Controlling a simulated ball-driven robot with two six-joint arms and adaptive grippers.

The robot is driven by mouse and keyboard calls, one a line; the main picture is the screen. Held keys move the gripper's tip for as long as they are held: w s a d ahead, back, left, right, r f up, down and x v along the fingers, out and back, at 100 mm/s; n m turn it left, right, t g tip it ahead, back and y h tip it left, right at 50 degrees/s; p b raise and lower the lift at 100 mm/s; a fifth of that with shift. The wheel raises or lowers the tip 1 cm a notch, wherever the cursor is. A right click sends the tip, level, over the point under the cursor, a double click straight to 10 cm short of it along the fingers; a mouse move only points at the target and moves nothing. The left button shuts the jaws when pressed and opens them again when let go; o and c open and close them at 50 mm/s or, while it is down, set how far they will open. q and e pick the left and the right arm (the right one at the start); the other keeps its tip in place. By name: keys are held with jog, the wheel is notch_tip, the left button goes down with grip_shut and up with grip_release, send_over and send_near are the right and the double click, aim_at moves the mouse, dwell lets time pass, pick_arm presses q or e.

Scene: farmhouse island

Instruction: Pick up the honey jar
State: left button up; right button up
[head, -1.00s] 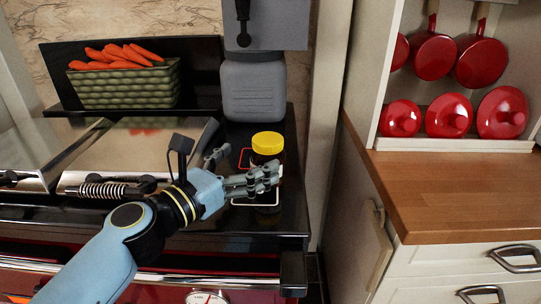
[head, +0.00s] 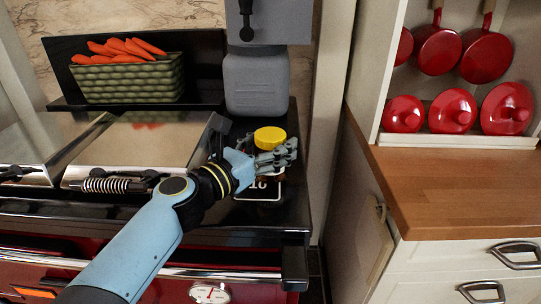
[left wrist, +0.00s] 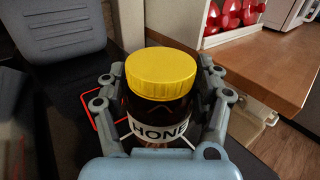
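The honey jar (head: 269,138) has a yellow lid and stands upright on the black right end of the stove top. In the left wrist view the jar (left wrist: 160,80) shows a dark body and a white label with "HONE" readable. My left gripper (head: 268,160) is at the jar, in front of its body in the head view. In the left wrist view its two fingers (left wrist: 163,95) are apart, one on each side of the jar. They look open, with the jar between them; contact is not clear. The jar's lower part is hidden by the gripper. My right gripper is not in view.
A grey canister (head: 256,82) stands behind the jar. A green basket of carrots (head: 127,80) is on a shelf at the back left, above steel hob lids (head: 145,145). A wooden counter (head: 460,190) with red pots and lids (head: 452,110) is at the right.

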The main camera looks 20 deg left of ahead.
pick_arm(q)
jog(key=c, duration=0.9)
jog(key=shift+c, duration=0.3)
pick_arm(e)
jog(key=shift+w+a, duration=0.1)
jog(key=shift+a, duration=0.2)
pick_arm(q)
jog(key=shift+r+p, duration=0.35)
jog(key=shift+r, duration=0.2)
jog(key=r+p, duration=0.1)
jog(key=r, duration=0.1)
jog(key=r+p, duration=0.1)
jog(key=r, duration=0.1)
jog(key=shift+s, duration=0.2)
jog(key=s+r+p, duration=0.3)
jog(key=s+r, duration=0.3)
jog(key=s, duration=0.5)
jog(key=shift+s, duration=0.2)
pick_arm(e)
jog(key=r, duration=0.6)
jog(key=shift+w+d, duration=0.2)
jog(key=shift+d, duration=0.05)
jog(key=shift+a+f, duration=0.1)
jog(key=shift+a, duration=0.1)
